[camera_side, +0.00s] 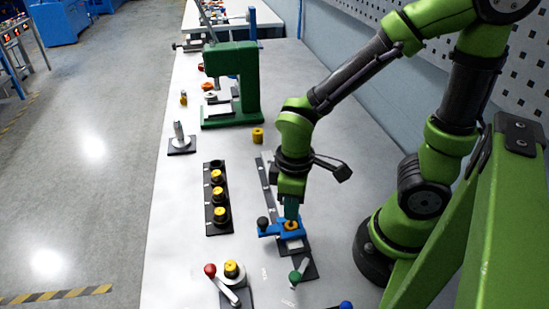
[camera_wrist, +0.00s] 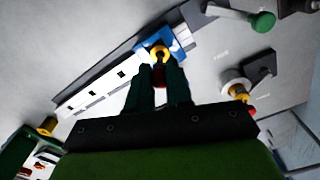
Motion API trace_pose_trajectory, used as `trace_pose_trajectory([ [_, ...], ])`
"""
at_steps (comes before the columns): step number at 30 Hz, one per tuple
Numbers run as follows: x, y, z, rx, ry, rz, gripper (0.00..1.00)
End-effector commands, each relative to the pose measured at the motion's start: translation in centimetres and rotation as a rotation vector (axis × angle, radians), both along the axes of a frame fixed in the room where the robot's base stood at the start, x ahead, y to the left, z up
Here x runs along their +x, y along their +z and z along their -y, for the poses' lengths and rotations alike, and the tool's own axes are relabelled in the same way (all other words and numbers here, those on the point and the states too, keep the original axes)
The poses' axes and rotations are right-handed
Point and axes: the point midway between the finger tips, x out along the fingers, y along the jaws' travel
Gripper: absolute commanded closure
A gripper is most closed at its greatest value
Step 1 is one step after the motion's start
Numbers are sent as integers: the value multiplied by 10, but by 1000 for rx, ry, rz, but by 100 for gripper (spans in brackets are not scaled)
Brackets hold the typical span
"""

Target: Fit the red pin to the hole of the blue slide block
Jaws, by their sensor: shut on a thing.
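The blue slide block (camera_side: 268,231) sits on a rail near the front of the table. A yellow ring (camera_side: 291,226) is on it, and a dark knob stands at its left end. My gripper (camera_side: 291,214) points down just above the block. The yellow ring (camera_wrist: 160,51) and the blue block (camera_wrist: 146,45) lie just beyond the fingertips. The hole and the pin's tip are hidden, so I cannot tell whether the pin is in it.
A dark rack (camera_side: 209,226) with several black-and-yellow pulleys stands to the left. A red-knobbed lever (camera_side: 226,283) and a green-knobbed lever (camera_side: 296,275) are in front. A green press (camera_side: 247,92) stands farther back. A loose yellow part (camera_side: 258,135) is behind my gripper.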

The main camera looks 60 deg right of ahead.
Motion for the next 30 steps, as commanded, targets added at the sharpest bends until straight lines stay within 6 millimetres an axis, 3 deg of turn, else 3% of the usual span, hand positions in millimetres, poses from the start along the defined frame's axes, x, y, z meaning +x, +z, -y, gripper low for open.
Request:
trace_pose_trajectory([
  [30,0,-29,0,0,-1,-1,100],
])
